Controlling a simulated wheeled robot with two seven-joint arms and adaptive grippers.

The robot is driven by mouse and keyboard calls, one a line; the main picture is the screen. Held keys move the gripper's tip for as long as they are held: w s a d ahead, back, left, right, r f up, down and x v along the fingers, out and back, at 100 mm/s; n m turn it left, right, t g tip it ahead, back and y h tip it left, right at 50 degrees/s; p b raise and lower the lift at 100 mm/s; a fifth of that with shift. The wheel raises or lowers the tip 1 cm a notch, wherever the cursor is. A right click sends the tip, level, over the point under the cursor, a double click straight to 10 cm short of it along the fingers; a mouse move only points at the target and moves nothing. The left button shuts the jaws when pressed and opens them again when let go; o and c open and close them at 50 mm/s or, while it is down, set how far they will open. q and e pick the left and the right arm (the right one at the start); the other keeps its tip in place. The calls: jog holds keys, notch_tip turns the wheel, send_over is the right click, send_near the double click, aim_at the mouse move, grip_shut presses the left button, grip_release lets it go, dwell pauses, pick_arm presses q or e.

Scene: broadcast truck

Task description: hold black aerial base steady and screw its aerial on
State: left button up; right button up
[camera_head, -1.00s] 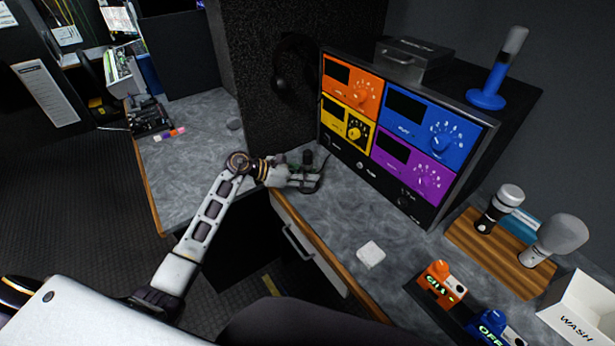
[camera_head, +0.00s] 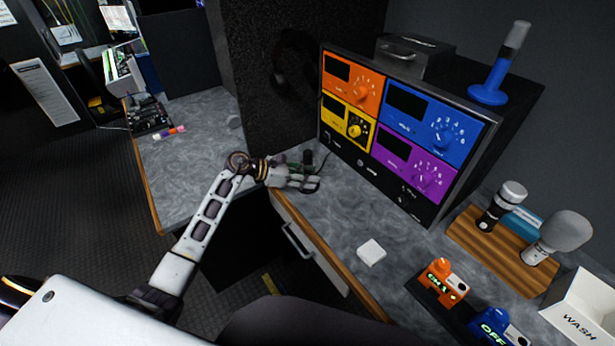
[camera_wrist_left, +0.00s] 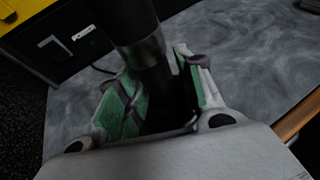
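The black aerial base (camera_head: 307,158) stands on the grey worktop near the rack's lower left corner, partly hidden by my left gripper (camera_head: 309,178). In the left wrist view it is a dark upright post (camera_wrist_left: 125,18) with a dull metal collar. The green-padded fingers of my left gripper (camera_wrist_left: 165,95) lie on both sides of the post, below the collar, and appear closed on it. The post's foot is hidden there. A separate aerial for this base cannot be made out. My right gripper is not in view.
A rack (camera_head: 412,207) of coloured units stands behind the worktop, with a blue-based upright aerial (camera_head: 490,93) on top. A white pad (camera_head: 371,252) lies in front. A wooden board (camera_head: 465,236), orange device (camera_head: 437,281), blue device (camera_head: 490,325) and white bin (camera_head: 575,325) fill the right side.

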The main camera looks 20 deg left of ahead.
pick_arm(q)
jog(key=shift+o, duration=0.6)
jog(key=shift+f, duration=0.1)
jog(key=shift+s+a+r, duration=0.2)
jog(key=shift+s+a, duration=0.05)
jog(key=shift+a, duration=0.25)
jog(key=v, duration=1)
jog(key=shift+s+a+r, duration=0.15)
jog(key=shift+a+r, duration=0.05)
jog(key=shift+a, duration=0.1)
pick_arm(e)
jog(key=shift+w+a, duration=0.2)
